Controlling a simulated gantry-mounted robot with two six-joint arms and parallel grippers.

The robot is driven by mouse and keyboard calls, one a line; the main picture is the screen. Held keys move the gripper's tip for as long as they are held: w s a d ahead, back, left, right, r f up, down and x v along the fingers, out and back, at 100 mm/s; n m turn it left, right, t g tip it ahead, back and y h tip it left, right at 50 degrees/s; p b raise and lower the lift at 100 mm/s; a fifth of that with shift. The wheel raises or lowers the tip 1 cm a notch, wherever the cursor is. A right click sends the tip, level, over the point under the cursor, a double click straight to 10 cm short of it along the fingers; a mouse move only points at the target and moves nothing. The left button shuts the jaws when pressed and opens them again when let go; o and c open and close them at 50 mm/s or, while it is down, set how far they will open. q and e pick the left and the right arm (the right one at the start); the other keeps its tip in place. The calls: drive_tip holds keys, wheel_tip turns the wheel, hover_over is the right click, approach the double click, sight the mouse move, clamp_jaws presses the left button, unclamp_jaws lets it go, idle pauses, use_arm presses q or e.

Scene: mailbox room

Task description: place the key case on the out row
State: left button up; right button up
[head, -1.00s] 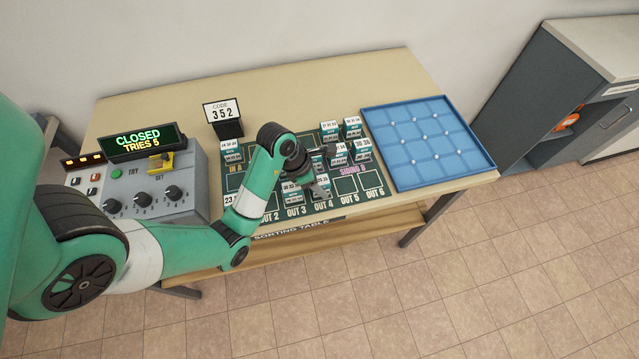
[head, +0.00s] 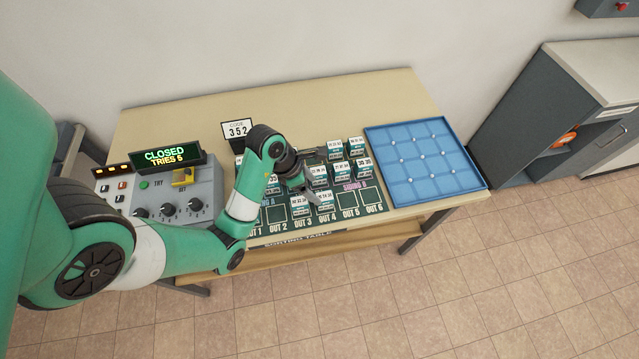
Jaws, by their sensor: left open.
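Several white-and-teal cases with printed numbers stand on the dark green sorting mat (head: 348,201); which one is the key case I cannot tell. In the out row, one case (head: 300,207) stands at OUT 3 and another (head: 325,201) at OUT 4. OUT 1, 2, 5 and 6 look bare. My left gripper (head: 314,176) is open over the middle of the mat, its fingers spread around or above a case (head: 319,175) behind OUT 4; I cannot tell whether they touch it. My left wrist hides part of the mat. My right gripper is out of view.
More cases (head: 362,168) stand at the mat's right. A blue gridded tray (head: 478,176) lies on the table's right.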

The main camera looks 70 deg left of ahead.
use_arm(q)
drive_tip(key=p+v, duration=0.1)
drive_tip(key=v, duration=0.1)
drive_tip(key=shift+s+r+p, duration=0.15)
drive_tip(key=shift+r+p, duration=0.15)
drive_tip(key=shift+r, duration=0.1)
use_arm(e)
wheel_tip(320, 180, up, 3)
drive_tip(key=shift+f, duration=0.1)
